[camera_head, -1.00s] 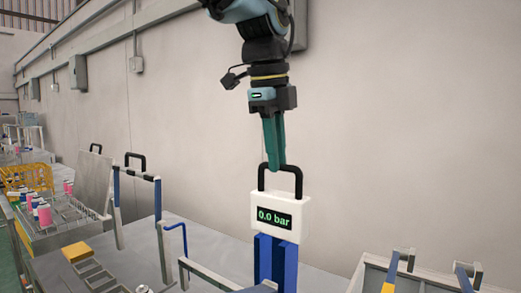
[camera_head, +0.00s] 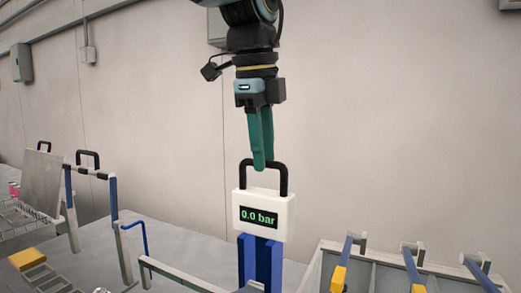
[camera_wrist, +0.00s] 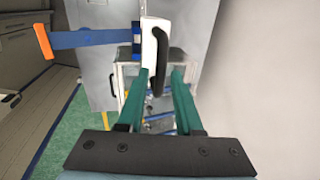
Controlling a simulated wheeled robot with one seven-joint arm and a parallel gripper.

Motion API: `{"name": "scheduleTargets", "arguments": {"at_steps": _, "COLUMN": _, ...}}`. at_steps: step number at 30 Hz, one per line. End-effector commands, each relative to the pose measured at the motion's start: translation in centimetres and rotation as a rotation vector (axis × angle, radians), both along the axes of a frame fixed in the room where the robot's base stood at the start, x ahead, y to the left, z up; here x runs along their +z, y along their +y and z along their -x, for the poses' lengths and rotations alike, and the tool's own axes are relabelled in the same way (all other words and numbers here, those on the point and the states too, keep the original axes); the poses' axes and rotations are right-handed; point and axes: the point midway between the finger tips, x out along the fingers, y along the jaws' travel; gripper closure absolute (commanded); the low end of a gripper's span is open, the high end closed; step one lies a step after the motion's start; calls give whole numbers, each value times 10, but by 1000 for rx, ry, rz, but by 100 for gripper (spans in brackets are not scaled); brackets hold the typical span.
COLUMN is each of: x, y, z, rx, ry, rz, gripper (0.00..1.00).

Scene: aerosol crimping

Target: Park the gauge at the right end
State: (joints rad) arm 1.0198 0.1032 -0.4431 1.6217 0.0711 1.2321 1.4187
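The gauge (camera_head: 264,217) is a white box reading "0.0 bar" in green, upright near the middle of the head view. It has a black loop handle on top and blue uprights below. My gripper (camera_head: 261,168) points straight down at the handle's top bar. In the wrist view the green fingers of my gripper (camera_wrist: 160,78) stand on either side of the handle, with some gap visible; contact is hard to see. The gauge (camera_wrist: 149,42) travels with my gripper, as if held. The lower ends of the blue uprights are cut off by the frame.
A grey rack (camera_head: 405,277) with yellow-tipped blue bars stands at the lower right. A blue-legged frame (camera_head: 88,172) and a wire tray (camera_head: 22,227) are at the left. A light bar (camera_head: 178,273) crosses the bench left of the gauge. The wall rises behind.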

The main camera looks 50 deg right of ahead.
Motion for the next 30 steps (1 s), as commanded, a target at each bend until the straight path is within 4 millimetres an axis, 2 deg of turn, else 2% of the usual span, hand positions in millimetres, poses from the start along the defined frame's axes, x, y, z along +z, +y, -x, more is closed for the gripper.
{"name": "scheduleTargets", "arguments": {"at_steps": 3, "x": 0, "y": 0, "z": -1, "rx": 2, "ry": -2, "rz": 0, "gripper": 53}}
{"name": "scheduleTargets", "arguments": {"at_steps": 10, "x": 0, "y": 0, "z": -2, "rx": 4, "ry": -2, "rz": -1, "gripper": 53}}
{"name": "scheduleTargets", "arguments": {"at_steps": 14, "x": 8, "y": 1, "z": -2, "rx": 4, "ry": -3, "rz": 3, "gripper": 53}}
{"name": "scheduleTargets", "arguments": {"at_steps": 17, "x": 23, "y": 4, "z": -1, "rx": 4, "ry": -4, "rz": 4, "gripper": 53}}
{"name": "scheduleTargets", "arguments": {"at_steps": 24, "x": 70, "y": 13, "z": 1, "rx": 3, "ry": -3, "rz": 4, "gripper": 53}}
{"name": "scheduleTargets", "arguments": {"at_steps": 30, "x": 97, "y": 18, "z": 3, "rx": 2, "ry": -2, "rz": 2, "gripper": 53}}
